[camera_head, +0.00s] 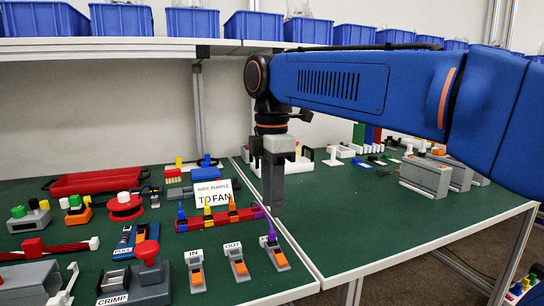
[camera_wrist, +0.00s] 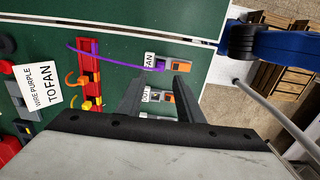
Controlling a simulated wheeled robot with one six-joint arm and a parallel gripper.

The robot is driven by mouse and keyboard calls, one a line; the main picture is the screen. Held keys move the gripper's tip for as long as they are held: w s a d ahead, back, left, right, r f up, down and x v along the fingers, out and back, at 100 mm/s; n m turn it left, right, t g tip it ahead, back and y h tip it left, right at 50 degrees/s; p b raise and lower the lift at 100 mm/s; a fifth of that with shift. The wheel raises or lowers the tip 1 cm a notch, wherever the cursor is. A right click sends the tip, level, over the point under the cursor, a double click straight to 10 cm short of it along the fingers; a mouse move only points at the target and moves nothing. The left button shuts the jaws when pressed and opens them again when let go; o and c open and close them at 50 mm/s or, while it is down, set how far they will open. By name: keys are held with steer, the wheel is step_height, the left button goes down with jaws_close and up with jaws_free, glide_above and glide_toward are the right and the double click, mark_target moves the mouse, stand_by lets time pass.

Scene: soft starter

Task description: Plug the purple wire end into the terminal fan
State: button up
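The purple wire (camera_head: 270,236) runs from the right end of a red holder strip (camera_head: 218,219) to the fan terminal (camera_head: 279,257). Its purple end is upright at the back of that grey and orange terminal and looks seated in it. The wrist view shows the purple wire (camera_wrist: 115,56) reaching the terminal (camera_wrist: 178,66) beside its FAN label (camera_wrist: 150,60); how deep the end sits I cannot tell. My gripper (camera_head: 273,210) hangs above the bench, behind the fan terminal. In the wrist view, my gripper (camera_wrist: 160,82) has its fingers apart, with nothing between them.
The IN terminal (camera_head: 196,275) and OUT terminal (camera_head: 239,266) stand left of the fan terminal. Blue, yellow and orange (camera_head: 232,207) wire ends stand on the strip. The WIRE PURPLE TO FAN sign (camera_head: 213,194) stands behind it. The right bench has clear green surface (camera_head: 350,225).

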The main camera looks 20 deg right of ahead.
step_height(320, 180, up, 10)
steer(key=shift+r, duration=0.15)
stand_by(0.7)
